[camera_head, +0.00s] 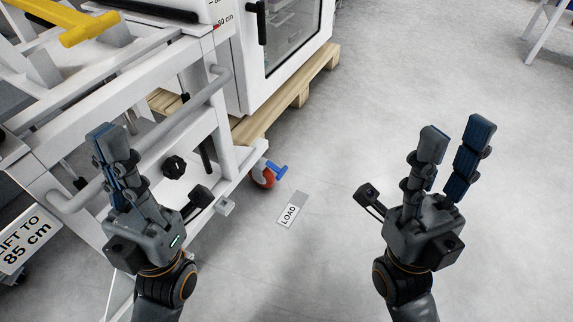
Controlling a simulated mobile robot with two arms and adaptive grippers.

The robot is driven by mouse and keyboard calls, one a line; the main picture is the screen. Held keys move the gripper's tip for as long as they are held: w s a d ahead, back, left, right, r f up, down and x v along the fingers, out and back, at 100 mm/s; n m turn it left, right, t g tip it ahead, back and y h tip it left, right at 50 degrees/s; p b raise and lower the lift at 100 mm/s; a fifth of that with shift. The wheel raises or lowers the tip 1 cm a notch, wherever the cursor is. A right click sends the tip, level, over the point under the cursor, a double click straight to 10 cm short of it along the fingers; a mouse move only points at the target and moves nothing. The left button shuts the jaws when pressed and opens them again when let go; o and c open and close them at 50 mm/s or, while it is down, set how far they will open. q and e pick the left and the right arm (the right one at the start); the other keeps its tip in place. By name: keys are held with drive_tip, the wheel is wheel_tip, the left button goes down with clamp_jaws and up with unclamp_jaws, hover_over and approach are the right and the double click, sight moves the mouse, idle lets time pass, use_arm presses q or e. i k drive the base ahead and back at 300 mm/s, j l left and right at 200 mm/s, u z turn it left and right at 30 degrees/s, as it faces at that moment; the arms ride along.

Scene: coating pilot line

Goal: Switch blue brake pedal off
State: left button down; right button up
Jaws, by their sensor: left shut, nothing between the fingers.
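The blue brake pedal (278,170) sticks out to the right from a caster with a red wheel (263,179), under the right corner of a white frame cart (200,130). My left gripper (150,175) is shut and empty in front of the cart, to the left of the pedal. My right gripper (415,170) is open and empty above the floor, to the right of the pedal. Its fingers point up and apart. Neither gripper appears to touch the pedal. The pedal is in plain view.
A grey tube handle (196,96) runs along the cart's front, with a black knob (174,167) below it. A white cabinet (285,50) stands on a wooden pallet (300,92) behind. A LOAD label (291,212) lies on the floor.

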sight(281, 172)
drive_tip(key=i+l+u, duration=0.2)
drive_tip(key=l, duration=0.55)
drive_tip(key=i+l+u, duration=0.2)
drive_tip(key=l, duration=0.55)
drive_tip(key=i+l+u, duration=0.2)
drive_tip(key=l, duration=0.65)
drive_tip(key=i+l+u, duration=0.15)
drive_tip(key=l, duration=0.65)
drive_tip(key=l+u, duration=0.2)
drive_tip(key=l, duration=0.65)
drive_tip(key=i, duration=0.1)
